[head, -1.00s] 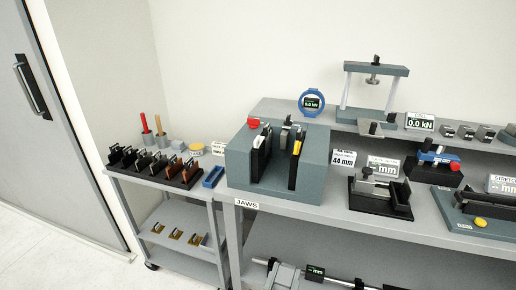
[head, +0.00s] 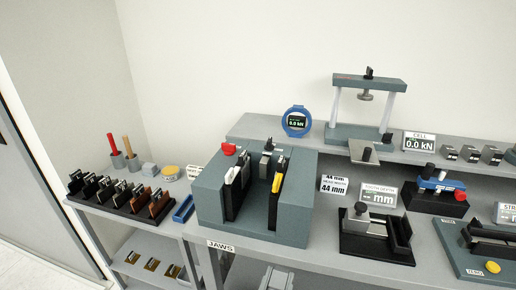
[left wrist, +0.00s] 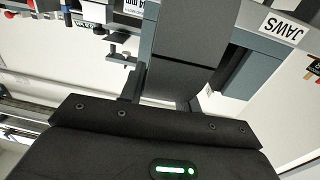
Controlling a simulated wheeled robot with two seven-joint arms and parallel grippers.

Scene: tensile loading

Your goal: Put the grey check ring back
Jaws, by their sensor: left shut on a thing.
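My left gripper shows in the left wrist view as a black body with a green light. A dark grey slab (left wrist: 190,45) stands beyond it. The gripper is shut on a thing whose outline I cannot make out. I cannot tell the grey check ring for certain in either view. In the head view a blue ring with a 0.0 kN display (head: 296,121) stands upright on the raised back shelf. A pale grey shape (head: 278,279) shows at the bottom edge, below the bench front; I cannot tell what it is. My right gripper is not in view.
The blue-grey jaws block (head: 209,200) stands on the bench above the JAWS label (head: 221,246). A press frame (head: 368,82) stands on the back shelf. A depth gauge fixture (head: 378,243) is to the right. A cart with a black rack (head: 129,209) is at left.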

